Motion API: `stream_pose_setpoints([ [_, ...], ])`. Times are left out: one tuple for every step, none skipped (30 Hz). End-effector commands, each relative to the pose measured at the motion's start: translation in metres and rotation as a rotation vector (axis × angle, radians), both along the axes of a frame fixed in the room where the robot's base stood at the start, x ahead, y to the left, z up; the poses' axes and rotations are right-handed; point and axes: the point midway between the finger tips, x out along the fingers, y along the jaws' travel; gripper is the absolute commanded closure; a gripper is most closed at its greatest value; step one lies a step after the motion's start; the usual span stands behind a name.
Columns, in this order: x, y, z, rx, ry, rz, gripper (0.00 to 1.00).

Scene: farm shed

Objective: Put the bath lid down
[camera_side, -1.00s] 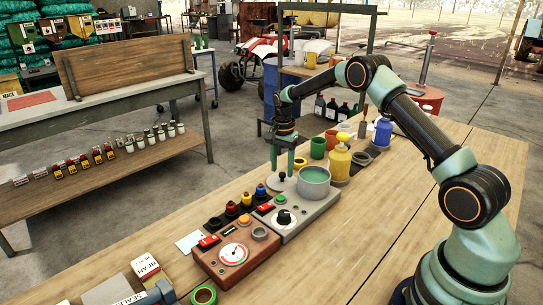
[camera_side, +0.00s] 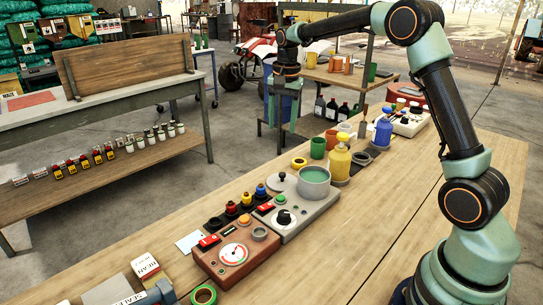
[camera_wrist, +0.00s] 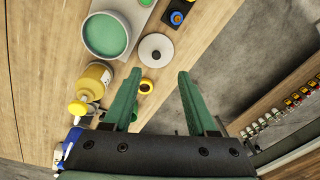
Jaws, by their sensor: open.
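The bath lid (camera_side: 284,184) is a pale grey disc with a dark knob. It lies flat beside the bath, knob up, and also shows in the wrist view (camera_wrist: 156,48). The bath (camera_side: 314,184) is a round grey pot of green liquid on a grey control unit; its top is uncovered, as the wrist view also shows (camera_wrist: 107,36). My gripper (camera_side: 284,120) is raised well above the bench, beyond the lid. In the wrist view my gripper (camera_wrist: 160,76) is open, with nothing between its fingers and the lid apart from them.
A yellow ring (camera_side: 299,163) lies near the lid. A yellow bottle (camera_side: 340,162) and a green cup (camera_side: 318,148) stand behind the bath. A brown gauge box (camera_side: 236,256) sits in front. The bench's right side is clear.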

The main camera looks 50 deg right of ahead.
Motion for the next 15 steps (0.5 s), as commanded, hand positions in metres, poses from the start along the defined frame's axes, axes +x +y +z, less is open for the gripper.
stream_pose_setpoints([
  [-0.01,0.01,0.015,-0.01,-0.024,0.062,0.42],
  [-0.016,0.014,0.022,-0.017,-0.037,0.099,0.42],
  [-0.024,0.021,0.03,-0.026,-0.054,0.147,0.42],
  [-0.03,0.026,0.036,-0.032,-0.065,0.185,0.42],
  [-0.037,0.03,0.042,-0.04,-0.079,0.223,0.42],
  [-0.046,0.036,0.048,-0.05,-0.094,0.271,0.42],
  [-0.053,0.04,0.053,-0.059,-0.107,0.307,0.42],
  [-0.06,0.045,0.057,-0.067,-0.119,0.344,0.42],
  [-0.071,0.051,0.062,-0.078,-0.135,0.393,0.42],
  [-0.078,0.055,0.064,-0.087,-0.147,0.429,0.42],
  [-0.086,0.059,0.067,-0.097,-0.158,0.465,0.42],
  [-0.096,0.064,0.07,-0.109,-0.173,0.515,0.42],
  [-0.104,0.068,0.071,-0.119,-0.186,0.55,0.42],
  [-0.112,0.071,0.072,-0.129,-0.197,0.587,0.42],
  [-0.122,0.076,0.073,-0.144,-0.213,0.635,0.42],
])
